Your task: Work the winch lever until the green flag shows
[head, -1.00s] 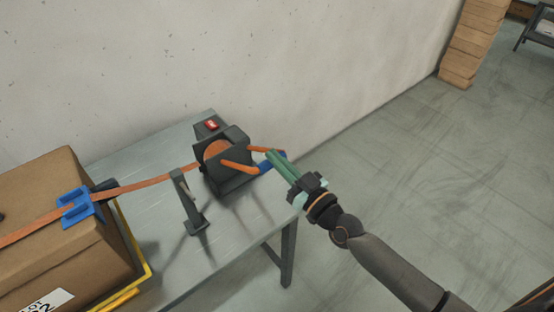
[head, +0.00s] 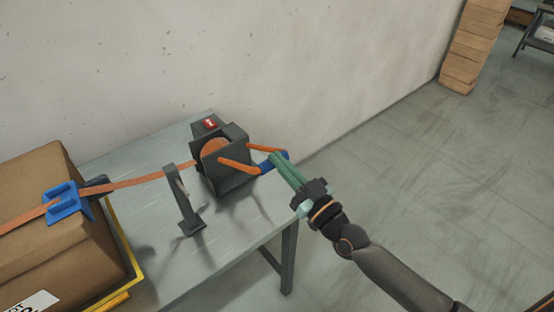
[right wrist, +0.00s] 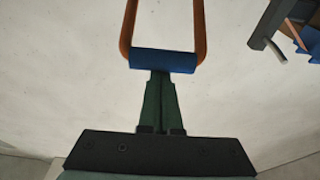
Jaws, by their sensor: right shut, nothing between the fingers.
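The winch (head: 224,160) is a dark housing with an orange drum, standing on the grey table. Its lever (head: 241,165) has two orange arms joined by a blue grip bar (head: 273,161) that sticks out to the right. A red indicator (head: 209,123) shows on top of the winch; no green flag is visible. My right gripper (head: 275,156) has green fingers, shut and empty, with the tips at the blue bar. In the right wrist view the fingertips (right wrist: 161,76) meet the edge of the blue bar (right wrist: 162,61); whether they press on it I cannot tell. My left gripper is out of view.
An orange strap (head: 140,180) runs from the winch past a dark upright post (head: 183,200) to a cardboard box (head: 60,235) with a blue corner piece (head: 66,204). The wall stands behind the table (head: 232,243).

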